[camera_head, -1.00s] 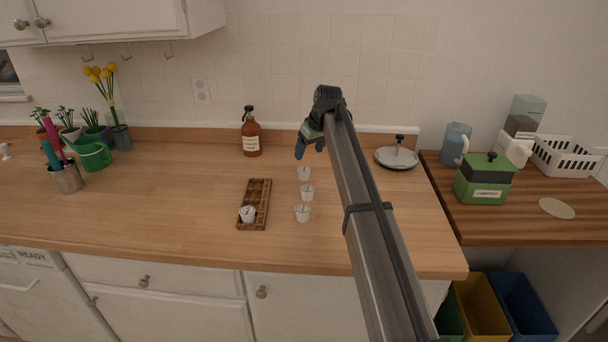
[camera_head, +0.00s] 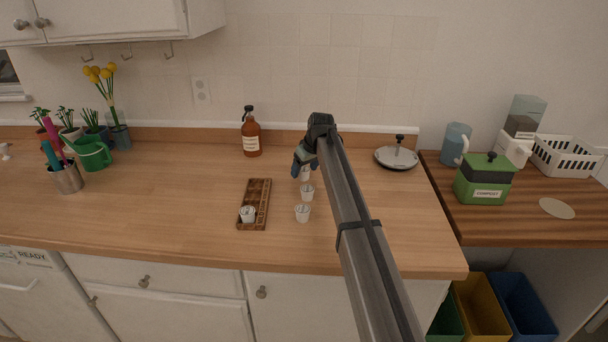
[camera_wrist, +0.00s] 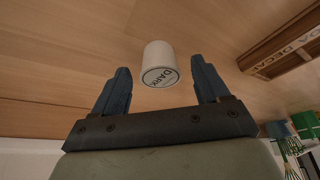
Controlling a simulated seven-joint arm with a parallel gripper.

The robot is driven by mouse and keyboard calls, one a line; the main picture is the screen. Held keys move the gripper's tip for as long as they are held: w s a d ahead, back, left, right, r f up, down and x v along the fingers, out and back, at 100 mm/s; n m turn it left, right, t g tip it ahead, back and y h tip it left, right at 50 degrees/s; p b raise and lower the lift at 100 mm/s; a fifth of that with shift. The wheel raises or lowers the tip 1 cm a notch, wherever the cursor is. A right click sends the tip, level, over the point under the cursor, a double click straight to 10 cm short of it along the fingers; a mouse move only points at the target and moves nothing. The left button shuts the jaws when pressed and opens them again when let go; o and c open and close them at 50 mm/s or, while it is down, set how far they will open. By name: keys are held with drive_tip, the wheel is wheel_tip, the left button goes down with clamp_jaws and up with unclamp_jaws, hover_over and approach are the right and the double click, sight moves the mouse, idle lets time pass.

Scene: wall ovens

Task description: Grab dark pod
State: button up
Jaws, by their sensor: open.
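The dark pod (camera_wrist: 160,62) is a white cup with "DARK" on its lid. In the wrist view it stands just beyond and between the fingertips of my gripper (camera_wrist: 160,84), which is open and empty. In the head view my gripper (camera_head: 299,172) is low over the counter at the farthest pod (camera_head: 306,174), partly covering it. Two more white pods, a middle one (camera_head: 307,193) and a near one (camera_head: 302,213), stand in a row in front. Their labels are too small to read.
A wooden pod tray (camera_head: 257,196) with one pod (camera_head: 247,214) in its near end lies left of the row. A brown pump bottle (camera_head: 251,136) stands behind. A pan lid (camera_head: 396,157) lies to the right. The counter's left part has free room.

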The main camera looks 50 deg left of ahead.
drive_tip(key=c, duration=1.1)
drive_tip(key=shift+r, duration=0.15)
